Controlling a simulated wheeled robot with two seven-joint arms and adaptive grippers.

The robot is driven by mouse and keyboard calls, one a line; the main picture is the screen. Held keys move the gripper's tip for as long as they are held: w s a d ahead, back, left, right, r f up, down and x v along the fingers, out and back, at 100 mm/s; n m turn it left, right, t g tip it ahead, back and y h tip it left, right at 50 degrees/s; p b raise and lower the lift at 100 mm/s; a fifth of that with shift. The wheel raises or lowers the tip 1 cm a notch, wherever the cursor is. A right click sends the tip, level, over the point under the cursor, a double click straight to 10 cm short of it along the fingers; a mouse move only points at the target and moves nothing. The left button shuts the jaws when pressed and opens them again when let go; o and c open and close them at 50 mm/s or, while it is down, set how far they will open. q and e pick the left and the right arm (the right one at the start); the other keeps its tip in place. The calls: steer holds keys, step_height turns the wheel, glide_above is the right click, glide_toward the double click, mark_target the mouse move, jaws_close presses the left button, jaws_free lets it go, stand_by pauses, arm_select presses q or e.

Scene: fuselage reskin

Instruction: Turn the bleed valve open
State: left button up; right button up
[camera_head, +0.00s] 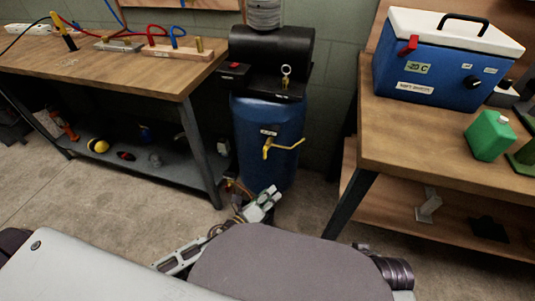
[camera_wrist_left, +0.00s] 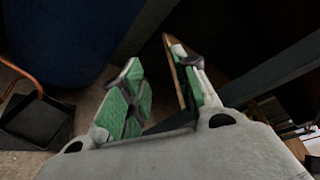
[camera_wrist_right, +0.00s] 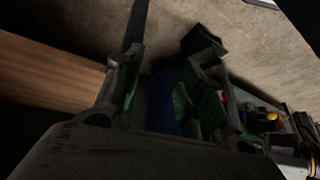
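The blue tank (camera_head: 268,125) stands upright between the two benches. The bleed valve (camera_head: 267,148) is on its front, below a small label, with a brass lever (camera_head: 289,145) pointing right. My left gripper (camera_head: 263,203) is low in front of the tank, below the valve and apart from it. In the left wrist view its green-padded fingers (camera_wrist_left: 155,68) are spread and empty, with the tank (camera_wrist_left: 55,35) at upper left. My right gripper shows only in the right wrist view, its fingers (camera_wrist_right: 165,65) spread. A blue surface, probably the tank, is beyond them. The valve is in neither wrist view.
A wooden bench (camera_head: 120,65) with hoses and a lower shelf stands left. Another bench (camera_head: 400,130) at right carries a blue-and-white cooler (camera_head: 440,65) and a green container (camera_head: 489,136). Their legs flank the tank. A black motor unit (camera_head: 270,55) tops the tank.

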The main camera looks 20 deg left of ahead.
mark_target(264, 152)
arm_select(q)
steer(key=w+a+r+m+t+y, duration=0.1)
steer(key=a+r+m+t+y, duration=0.2)
steer(key=a+r+m+y, duration=0.2)
steer(key=shift+w+a+r+m+t, duration=0.15)
steer(key=shift+a+r+m+t, duration=0.15)
steer(key=shift+a+r+m, duration=0.6)
arm_select(e)
steer(key=shift+g+h, duration=0.4)
steer(key=shift+g, duration=0.5)
steer(key=s, duration=0.1)
steer(key=s+d, duration=0.1)
steer(key=s, duration=0.1)
steer(key=s+d+f, duration=0.1)
steer(key=shift+s+d+f, duration=0.1)
steer(key=shift+s+d, duration=0.05)
steer(key=shift+s, duration=0.05)
arm_select(q)
steer(key=shift+w+d+f, duration=0.1)
steer(key=shift+d+f, duration=0.05)
steer(key=shift+d, duration=0.2)
